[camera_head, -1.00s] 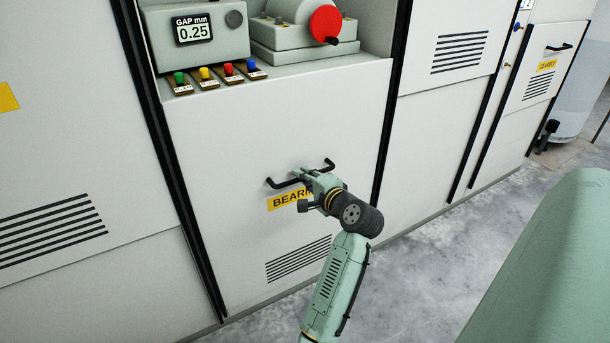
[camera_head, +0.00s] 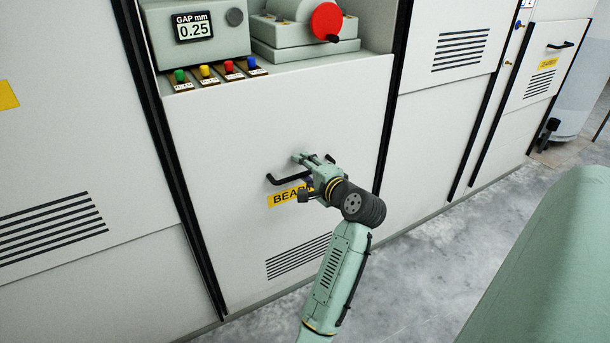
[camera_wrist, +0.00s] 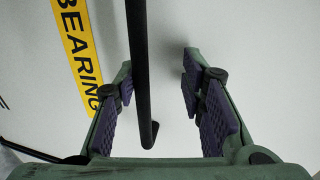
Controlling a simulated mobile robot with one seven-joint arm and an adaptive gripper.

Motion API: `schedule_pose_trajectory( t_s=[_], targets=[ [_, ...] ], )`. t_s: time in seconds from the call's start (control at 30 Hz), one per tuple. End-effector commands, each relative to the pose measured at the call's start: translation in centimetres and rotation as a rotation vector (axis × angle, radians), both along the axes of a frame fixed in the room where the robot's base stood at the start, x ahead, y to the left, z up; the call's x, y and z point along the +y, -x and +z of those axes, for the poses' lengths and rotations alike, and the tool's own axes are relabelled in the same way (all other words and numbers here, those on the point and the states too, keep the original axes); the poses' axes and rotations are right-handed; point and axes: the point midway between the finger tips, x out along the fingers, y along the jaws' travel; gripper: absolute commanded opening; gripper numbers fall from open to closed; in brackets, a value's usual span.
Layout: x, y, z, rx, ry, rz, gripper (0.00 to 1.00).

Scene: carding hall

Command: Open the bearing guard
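The bearing guard (camera_head: 220,140) is a pale grey panel that sits flush in the machine front, closed. It carries a yellow label (camera_head: 284,197) reading "BEARING", partly hidden by my gripper in the head view, and a black bar handle (camera_head: 289,179). My gripper (camera_head: 314,160) is at the right part of the handle and hides some of it. In the wrist view, my gripper (camera_wrist: 157,85) is open, with purple pads apart. The handle bar (camera_wrist: 139,70) shows between the fingers, nearer the left one, with a visible gap to the right one. I cannot tell if it touches a pad.
Above the guard are a gap display (camera_head: 193,28) reading 0.25, several coloured buttons (camera_head: 228,68) and a red handwheel (camera_head: 326,21). Vent slots (camera_head: 298,257) lie below the label. A green rounded surface (camera_head: 550,260) stands at lower right, with bare floor (camera_head: 430,260) between.

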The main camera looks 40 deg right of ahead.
Motion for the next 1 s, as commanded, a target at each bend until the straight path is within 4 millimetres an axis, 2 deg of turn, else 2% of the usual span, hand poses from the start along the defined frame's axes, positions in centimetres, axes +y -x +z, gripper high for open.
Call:
schedule_pose_trajectory(
  t_s=[0.03,0.1,0.33,0.5,0.8,1.0],
  targets=[
    [0.0,0.0,1.9,-0.014,0.012,-0.001,0.32],
    [0.0,0.0,3.4,-0.016,0.012,-0.001,0.32],
    [0.0,0.0,7.0,-0.014,0.012,0.0,0.32],
    [0.1,0.0,7.9,-0.01,0.008,0.0,0.32],
    [0.1,0.0,8.0,-0.01,0.008,0.0,0.32],
    [0.3,1.0,8.3,-0.01,0.008,-0.002,0.32]
  ],
)
